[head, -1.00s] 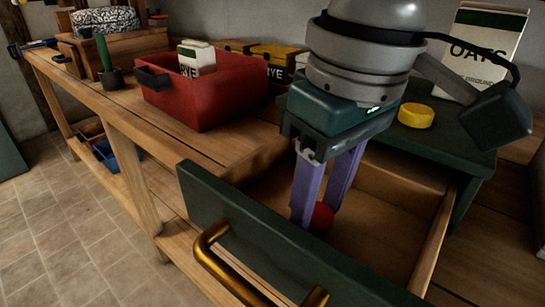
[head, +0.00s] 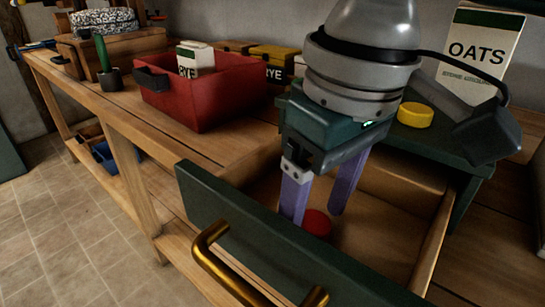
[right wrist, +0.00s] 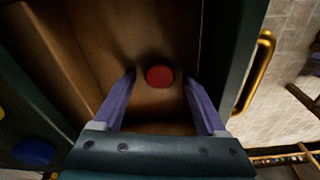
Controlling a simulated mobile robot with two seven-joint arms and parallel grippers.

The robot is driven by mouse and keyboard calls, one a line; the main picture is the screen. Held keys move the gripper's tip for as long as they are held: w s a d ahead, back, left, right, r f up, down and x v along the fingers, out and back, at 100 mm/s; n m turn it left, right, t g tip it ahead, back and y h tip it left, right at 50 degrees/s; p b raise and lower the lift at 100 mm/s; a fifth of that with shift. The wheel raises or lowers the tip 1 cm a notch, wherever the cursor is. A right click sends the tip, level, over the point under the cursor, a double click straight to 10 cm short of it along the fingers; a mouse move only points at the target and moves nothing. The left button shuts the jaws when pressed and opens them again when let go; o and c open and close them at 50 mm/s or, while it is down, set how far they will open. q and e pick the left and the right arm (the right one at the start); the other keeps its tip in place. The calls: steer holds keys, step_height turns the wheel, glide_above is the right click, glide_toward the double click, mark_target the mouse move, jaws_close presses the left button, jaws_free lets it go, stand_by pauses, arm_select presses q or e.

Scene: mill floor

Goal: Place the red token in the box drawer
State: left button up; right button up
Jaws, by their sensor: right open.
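The red token (head: 317,223) lies on the floor of the open box drawer (head: 386,242). The token also shows in the right wrist view (right wrist: 159,76), a little beyond and between the fingertips. My right gripper (head: 318,205) is open, with its purple fingers reaching down into the drawer on either side of the token, apart from it. The drawer has a dark green front with a brass handle (head: 212,262) and is pulled out of the green box (head: 440,137). My left gripper is not in view.
A yellow token (head: 415,114) sits on top of the green box, near an oats package (head: 478,55). A red bin (head: 215,98) holding a rye package (head: 196,59) stands to the left on the wooden bench. The drawer's right part is empty.

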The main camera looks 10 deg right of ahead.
mark_target(324, 230)
step_height(324, 230, up, 12)
steer(key=s+p, duration=0.1)
steer(key=p, duration=0.2)
steer(key=shift+s+d, duration=0.15)
steer(key=shift+d, duration=0.15)
stand_by(0.9)
